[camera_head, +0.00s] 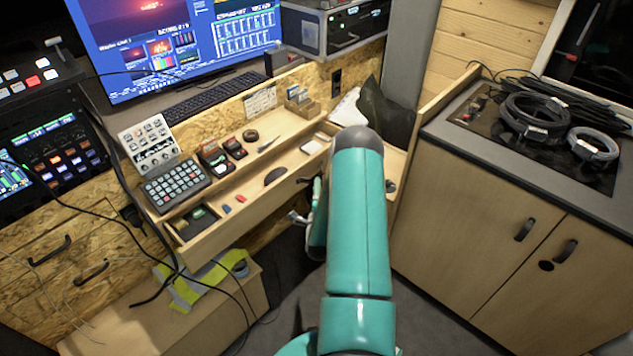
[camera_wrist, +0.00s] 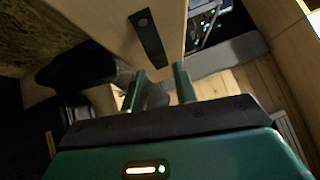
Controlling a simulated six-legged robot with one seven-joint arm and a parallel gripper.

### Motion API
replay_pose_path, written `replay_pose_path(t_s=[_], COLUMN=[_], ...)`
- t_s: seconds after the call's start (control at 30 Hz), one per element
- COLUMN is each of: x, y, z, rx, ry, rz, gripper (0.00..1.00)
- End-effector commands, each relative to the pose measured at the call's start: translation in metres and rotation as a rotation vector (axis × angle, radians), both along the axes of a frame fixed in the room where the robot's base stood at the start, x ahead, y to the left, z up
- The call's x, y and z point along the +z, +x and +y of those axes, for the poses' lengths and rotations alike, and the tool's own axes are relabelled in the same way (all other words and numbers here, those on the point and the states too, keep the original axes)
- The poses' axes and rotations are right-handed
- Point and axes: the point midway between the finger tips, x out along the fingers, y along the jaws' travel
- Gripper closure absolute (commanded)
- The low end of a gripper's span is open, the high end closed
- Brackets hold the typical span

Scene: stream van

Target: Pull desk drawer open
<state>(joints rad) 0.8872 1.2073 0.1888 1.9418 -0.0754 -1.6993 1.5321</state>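The light wooden desk (camera_head: 262,203) runs diagonally across the head view, with small gear on its top. In the wrist view a pale wooden panel (camera_wrist: 112,22) with a dark handle-like strip (camera_wrist: 147,36) is just beyond my fingers; it appears to be the drawer front. My gripper (camera_wrist: 160,74) has two green fingers standing apart, with no object seen held between them. The strip is beyond the fingertips; whether they touch the panel cannot be told. In the head view my teal arm covers the right part of the desk front and most of the gripper.
A cabinet (camera_head: 478,215) with black handles stands right, bearing coiled cables (camera_head: 535,113). A low wooden box (camera_head: 150,325) with a yellow vest (camera_head: 195,288) is at lower left. A keypad (camera_head: 175,184) and monitor (camera_head: 185,45) are on the desk. Dark floor shows between desk and cabinet.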

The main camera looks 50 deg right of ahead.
Motion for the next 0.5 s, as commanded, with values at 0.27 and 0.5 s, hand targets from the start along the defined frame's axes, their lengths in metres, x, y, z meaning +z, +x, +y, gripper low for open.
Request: replay_pose_path(t_s=[0.27,0.5], x=[-0.01,-0.013], y=[-0.045,-0.067], z=[0.044,0.065], rx=[0.001,-0.001], ry=[0.005,0.002], rz=[0.002,0.001], gripper=[0.71,0.71])
